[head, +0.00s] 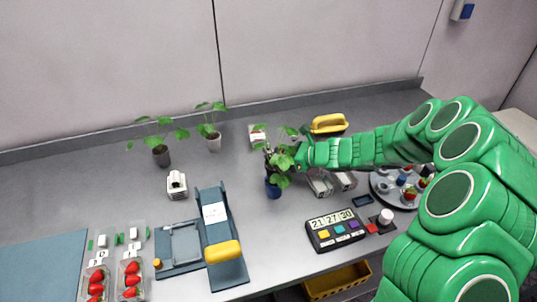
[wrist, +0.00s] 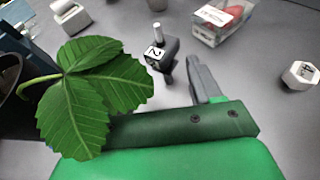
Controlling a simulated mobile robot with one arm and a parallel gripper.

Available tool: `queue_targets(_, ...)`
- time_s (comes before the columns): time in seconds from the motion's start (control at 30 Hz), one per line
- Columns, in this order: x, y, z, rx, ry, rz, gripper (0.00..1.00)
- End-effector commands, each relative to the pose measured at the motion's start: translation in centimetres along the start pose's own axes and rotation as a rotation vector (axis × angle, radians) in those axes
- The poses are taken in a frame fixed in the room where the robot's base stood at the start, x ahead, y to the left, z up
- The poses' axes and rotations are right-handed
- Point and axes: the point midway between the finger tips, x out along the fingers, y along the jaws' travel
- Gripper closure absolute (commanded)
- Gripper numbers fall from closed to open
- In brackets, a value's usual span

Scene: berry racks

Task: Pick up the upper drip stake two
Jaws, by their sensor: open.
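A black drip stake (wrist: 168,50) with a white tag marked 2 and a pale peg on top shows in the wrist view, just beyond my gripper (wrist: 160,85). My gripper is open and nothing is between its fingers. One grey finger shows right of the stake's lower end; the other is hidden, with a large strawberry leaf (wrist: 90,90) covering that side. In the head view my gripper (head: 299,155) is beside the leafy plant in the blue pot (head: 273,190). I cannot make out the stake clearly there, among leaves and arm.
A clear box (wrist: 220,22) with something red stands beyond the stake, and a small white hexagonal piece (wrist: 300,74) lies at right. Two potted plants (head: 160,157) stand behind left. A yellow-handled tool (head: 328,124) is behind my arm.

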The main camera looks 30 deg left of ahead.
Motion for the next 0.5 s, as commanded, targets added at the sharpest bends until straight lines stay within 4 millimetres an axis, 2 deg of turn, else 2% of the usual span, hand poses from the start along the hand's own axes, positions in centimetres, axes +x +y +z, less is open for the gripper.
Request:
queue_targets(0.27,1.5,0.0,0.0,0.0,0.0,0.001,0.36)
queue_targets(0.5,4.3,-0.1,-0.1,0.001,0.0,0.003,0.36)
